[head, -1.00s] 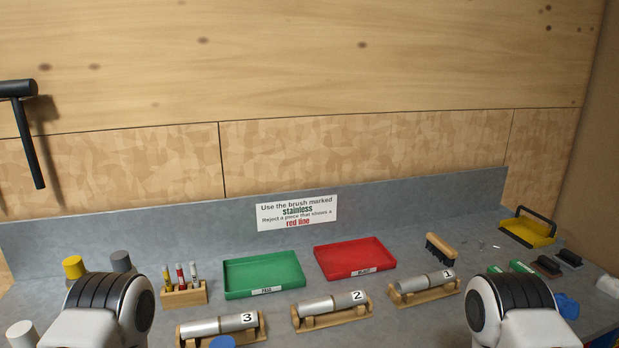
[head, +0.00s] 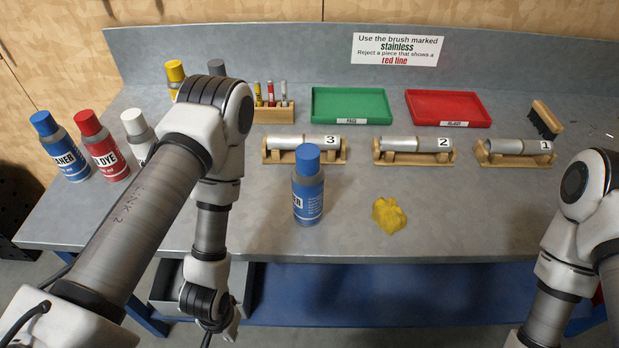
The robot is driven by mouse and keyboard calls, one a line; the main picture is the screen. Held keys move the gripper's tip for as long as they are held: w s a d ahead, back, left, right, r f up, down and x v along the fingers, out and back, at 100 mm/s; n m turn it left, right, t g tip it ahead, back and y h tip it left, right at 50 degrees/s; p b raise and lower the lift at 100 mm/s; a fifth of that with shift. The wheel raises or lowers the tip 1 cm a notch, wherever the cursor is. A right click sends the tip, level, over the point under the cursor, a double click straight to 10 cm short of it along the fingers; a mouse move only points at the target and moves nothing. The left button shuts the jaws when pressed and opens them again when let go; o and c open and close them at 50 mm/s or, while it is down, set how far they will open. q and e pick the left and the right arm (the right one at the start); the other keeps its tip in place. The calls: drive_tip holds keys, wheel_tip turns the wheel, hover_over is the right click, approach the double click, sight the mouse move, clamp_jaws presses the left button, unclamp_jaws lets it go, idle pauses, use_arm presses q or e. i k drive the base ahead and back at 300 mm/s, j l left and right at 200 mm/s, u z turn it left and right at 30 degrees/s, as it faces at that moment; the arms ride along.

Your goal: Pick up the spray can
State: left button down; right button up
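A spray can (head: 308,190) with a blue cap and blue label stands upright near the front middle of the bench, in front of the cylinder marked 3. Its label is partly turned away. At the left stand another blue can (head: 62,147) lettered "EANER", a red can (head: 103,147) lettered "DYE", and a white-capped can (head: 138,135) partly behind my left arm. A yellow-capped can (head: 175,75) and a grey-capped one (head: 217,68) stand at the back, partly hidden by that arm. My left arm hangs down left of the middle can, apart from it. Neither gripper's fingers show.
Cylinders on wooden cradles, marked 3 (head: 305,143), 2 (head: 413,144) and 1 (head: 519,147), cross the bench. A yellow cloth (head: 389,215) lies right of the middle can. Behind are a green tray (head: 318,104), a red tray (head: 411,108) and a brush (head: 545,120).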

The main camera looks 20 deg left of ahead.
sight(308, 192)
drive_tip(key=k+l, duration=0.1)
drive_tip(key=l, duration=0.35)
drive_tip(key=k+l, duration=0.1)
drive_tip(key=l, duration=0.35)
drive_tip(key=k+l+u, duration=0.1)
drive_tip(key=l, duration=0.3)
